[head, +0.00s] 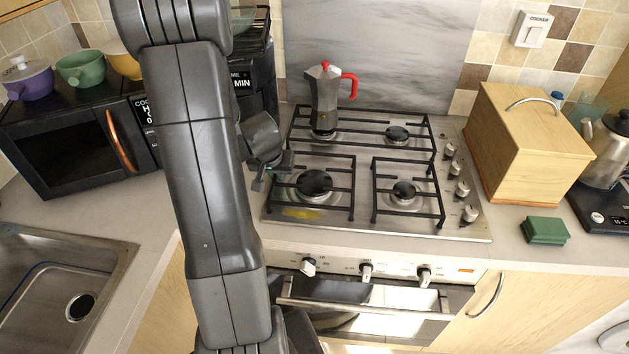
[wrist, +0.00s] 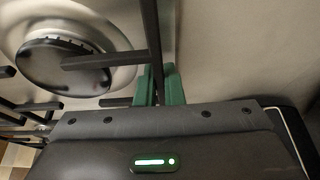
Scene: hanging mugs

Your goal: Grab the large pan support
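Black pan supports stand on the steel hob. The wide rear support (head: 362,118) spans both back burners, and a moka pot stands on it. The front-left pan support (head: 354,187) surrounds a large burner, and the front-right one (head: 375,197) a smaller burner. My gripper (head: 271,174) is at the left side of the front-left support. In the wrist view, the green fingertips (wrist: 159,86) lie close on both sides of its long black bar (wrist: 152,40), with hardly any gap. The large burner cap (wrist: 45,65) is to the left. My arm hides part of the counter.
The moka pot (head: 325,100) with a red handle stands at the rear left of the hob. Knobs (head: 462,188) line the hob's right side. A microwave (head: 70,150) and sink (head: 60,270) are on the left.

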